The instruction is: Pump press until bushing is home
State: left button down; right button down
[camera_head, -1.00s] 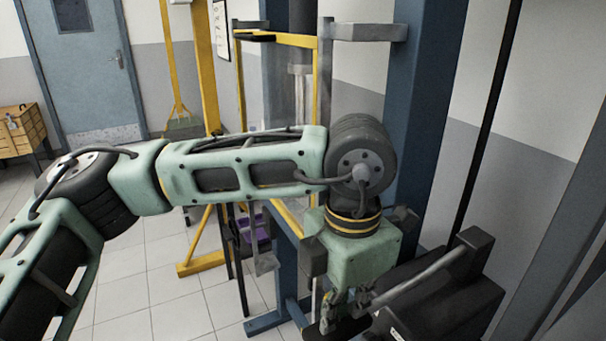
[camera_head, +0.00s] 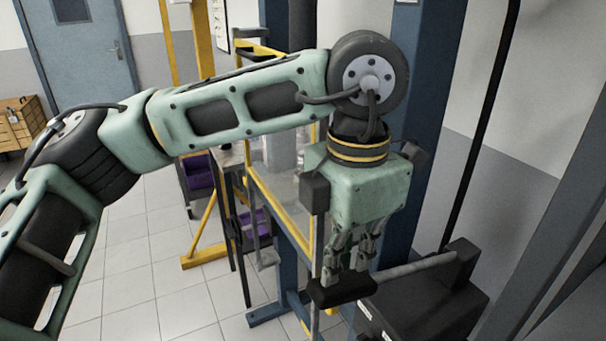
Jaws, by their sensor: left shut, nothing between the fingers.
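The press has a blue frame with a thick upright (camera_head: 415,110) and a yellow-edged guard (camera_head: 282,208). A black pump unit (camera_head: 425,305) sits at the lower right. Its grey lever (camera_head: 412,266) runs left toward a black grip (camera_head: 340,293). My left gripper (camera_head: 347,272) points down with its fingers shut and empty, right at the top of the black grip. I cannot tell whether they touch it. The bushing cannot be made out; my left arm covers part of the press. My right gripper is not in view.
Purple bins (camera_head: 198,171) stand behind the press on the left. A yellow stand (camera_head: 203,257) has its foot on the tiled floor. A wooden cabinet (camera_head: 20,122) is at the far left, near a blue door (camera_head: 85,48). Floor at lower left is clear.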

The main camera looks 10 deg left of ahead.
pick_arm(q)
jog(key=shift+f, duration=0.15)
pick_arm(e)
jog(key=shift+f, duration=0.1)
